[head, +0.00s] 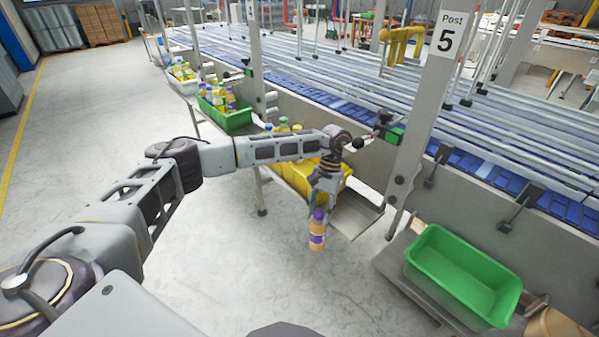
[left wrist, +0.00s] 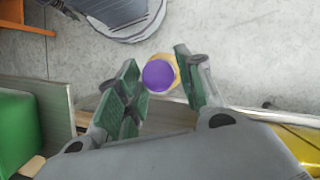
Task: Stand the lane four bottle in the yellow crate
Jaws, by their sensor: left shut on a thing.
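My left gripper (head: 323,192) is shut on an orange bottle (head: 317,238) with a purple cap and a purple label band. The bottle hangs upright below the fingers, in front of the shelf and above the floor. In the left wrist view its purple cap (left wrist: 159,75) shows between the two finger pads (left wrist: 158,82). The yellow crate (head: 297,178) stands on the shelf behind my forearm and gripper, which hide part of it. Tops of bottles (head: 283,124) show in it at its far left end. A yellow edge (left wrist: 305,145) shows at the lower right of the left wrist view.
A bare grey shelf end (head: 355,213) lies right of the yellow crate. An empty green crate (head: 463,275) stands right of the post marked 5 (head: 443,60). A filled green crate (head: 228,118) and a white crate (head: 183,84) stand farther left. The conveyor runs behind.

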